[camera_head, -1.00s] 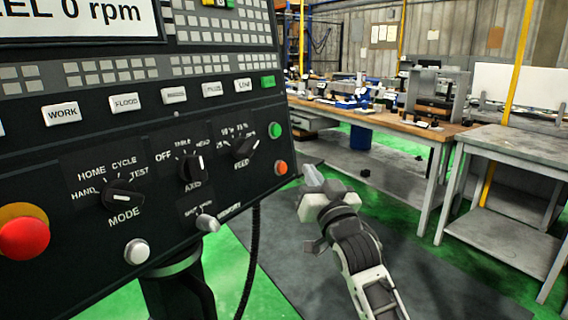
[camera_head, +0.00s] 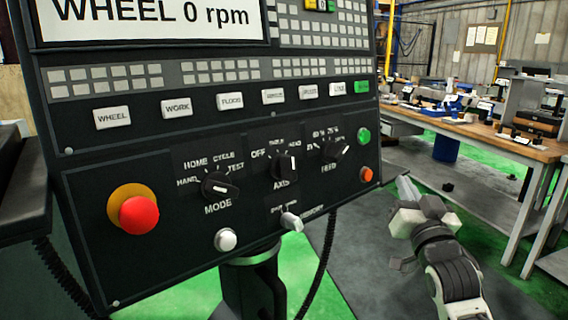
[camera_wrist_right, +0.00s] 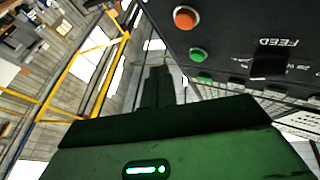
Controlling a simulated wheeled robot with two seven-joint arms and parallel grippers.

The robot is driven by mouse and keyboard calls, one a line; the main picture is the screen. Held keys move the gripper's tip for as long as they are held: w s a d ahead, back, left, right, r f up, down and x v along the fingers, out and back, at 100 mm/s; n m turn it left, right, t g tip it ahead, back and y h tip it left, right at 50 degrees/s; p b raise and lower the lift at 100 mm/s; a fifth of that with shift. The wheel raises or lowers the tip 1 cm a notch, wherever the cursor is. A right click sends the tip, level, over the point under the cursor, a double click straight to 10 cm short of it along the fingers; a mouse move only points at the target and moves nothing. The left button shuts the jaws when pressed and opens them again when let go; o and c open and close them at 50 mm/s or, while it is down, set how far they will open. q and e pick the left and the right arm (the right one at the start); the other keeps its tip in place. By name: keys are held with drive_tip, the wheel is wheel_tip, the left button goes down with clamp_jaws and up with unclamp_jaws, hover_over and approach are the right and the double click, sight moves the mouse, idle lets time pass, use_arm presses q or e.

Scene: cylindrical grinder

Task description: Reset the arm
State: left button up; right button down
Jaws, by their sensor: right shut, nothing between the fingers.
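My right gripper (camera_head: 405,187) shows in the camera_head view just right of the control panel's lower right corner. Its fingers are shut and empty, pointing up and away. It looks apart from the panel, though the depth gap is hard to judge. In the right wrist view the closed fingers (camera_wrist_right: 157,88) stand beyond my gripper's body. The panel's orange button (camera_wrist_right: 185,18) and green button (camera_wrist_right: 199,54) are to their right, upside down. My left gripper is not in view.
The black control panel (camera_head: 120,265) fills the left and middle, with a red emergency button (camera_head: 139,214), a mode knob (camera_head: 219,186) and a small lever (camera_head: 291,221). A wooden workbench (camera_head: 480,135) stands at the back right. Open floor lies between.

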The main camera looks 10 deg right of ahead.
drive_tip(key=s+a+f+n+g+y, duration=0.1)
drive_tip(key=s+a+f+g, duration=0.15)
drive_tip(key=f, duration=0.45)
drive_tip(key=s+a+f+n+g+y, duration=0.1)
drive_tip(key=s+a+f+n+y, duration=0.1)
drive_tip(key=a+f, duration=0.3)
drive_tip(key=s+a+f+n+g+y, duration=0.1)
drive_tip(key=s+a+f+g, duration=0.15)
drive_tip(key=f, duration=0.55)
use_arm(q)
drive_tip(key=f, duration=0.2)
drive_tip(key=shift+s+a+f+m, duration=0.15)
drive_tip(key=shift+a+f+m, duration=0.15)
use_arm(e)
drive_tip(key=s+a+f+n+g+y, duration=0.1)
drive_tip(key=s+a+f+g, duration=0.1)
drive_tip(key=s+a+f, duration=0.3)
drive_tip(key=s+a+f+n+g+y, duration=0.1)
drive_tip(key=s+a+f+g+y, duration=0.1)
drive_tip(key=s+a+f, duration=0.3)
drive_tip(key=s+f, duration=0.4)
drive_tip(key=s, duration=0.2)
drive_tip(key=shift+s+a+g, duration=0.25)
drive_tip(key=shift+s+g, duration=0.05)
drive_tip(key=shift+s, duration=0.1)
drive_tip(key=shift+n, duration=0.3)
